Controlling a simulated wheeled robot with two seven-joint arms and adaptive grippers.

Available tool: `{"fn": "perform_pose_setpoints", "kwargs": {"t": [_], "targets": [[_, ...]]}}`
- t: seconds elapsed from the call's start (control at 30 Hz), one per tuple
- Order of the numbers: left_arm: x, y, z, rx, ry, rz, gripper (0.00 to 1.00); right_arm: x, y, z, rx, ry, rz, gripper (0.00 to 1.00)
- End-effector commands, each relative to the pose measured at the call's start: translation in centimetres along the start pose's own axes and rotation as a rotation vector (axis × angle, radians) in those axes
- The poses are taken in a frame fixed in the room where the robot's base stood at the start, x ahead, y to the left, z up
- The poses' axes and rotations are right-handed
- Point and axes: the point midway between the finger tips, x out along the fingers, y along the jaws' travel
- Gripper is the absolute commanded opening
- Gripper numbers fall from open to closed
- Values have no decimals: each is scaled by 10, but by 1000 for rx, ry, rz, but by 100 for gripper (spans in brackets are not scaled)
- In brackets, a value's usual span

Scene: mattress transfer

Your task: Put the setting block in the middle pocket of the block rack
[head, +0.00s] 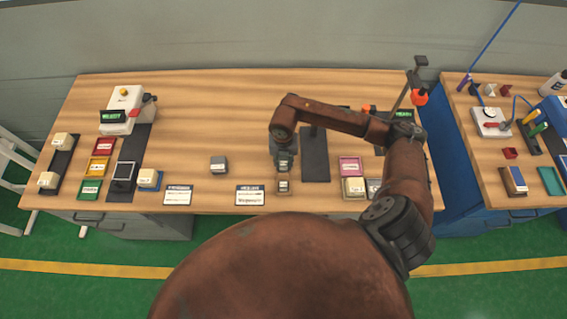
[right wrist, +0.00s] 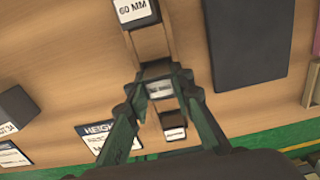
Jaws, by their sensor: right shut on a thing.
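My right gripper (head: 284,163) is shut on a small block with a pale label; the block (right wrist: 160,90) shows between its fingertips (right wrist: 161,88) in the right wrist view. I take it for the setting block. It is in line with the narrow block rack (right wrist: 151,44), between a block marked 60 MM (right wrist: 135,11) and another labelled block (right wrist: 174,127). That nearer block (head: 283,186) shows just in front of the gripper in the head view. Whether the held block is in the middle pocket or above it I cannot tell. My left gripper is not in view.
A grey block (head: 219,165) stands left of the gripper. Label cards (head: 249,195) lie near the table's front edge. A dark mat (head: 315,155) lies just right of the gripper, with a pink tray (head: 350,167) beyond it. The back middle of the table (head: 220,100) is clear.

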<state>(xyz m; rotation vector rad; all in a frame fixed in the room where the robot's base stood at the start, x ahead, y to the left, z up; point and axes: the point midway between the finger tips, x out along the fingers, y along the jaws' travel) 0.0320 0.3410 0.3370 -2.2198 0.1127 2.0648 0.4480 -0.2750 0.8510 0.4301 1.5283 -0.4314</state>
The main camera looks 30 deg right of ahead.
Motion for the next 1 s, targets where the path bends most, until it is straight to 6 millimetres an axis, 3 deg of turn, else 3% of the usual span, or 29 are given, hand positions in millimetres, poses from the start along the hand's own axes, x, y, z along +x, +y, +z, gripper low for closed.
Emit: {"fn": "perform_pose_setpoints", "kwargs": {"t": [0.23,0.27,0.5,0.8,1.0], "targets": [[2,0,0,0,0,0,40,2,0,0,0,-1,1,0],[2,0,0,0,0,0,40,2,0,0,0,0,0,23],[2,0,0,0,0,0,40,2,0,0,0,0,0,39],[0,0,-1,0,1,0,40,0,0,0,0,0,0,39],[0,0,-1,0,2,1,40,-24,1,1,-2,-4,2,39]]}}
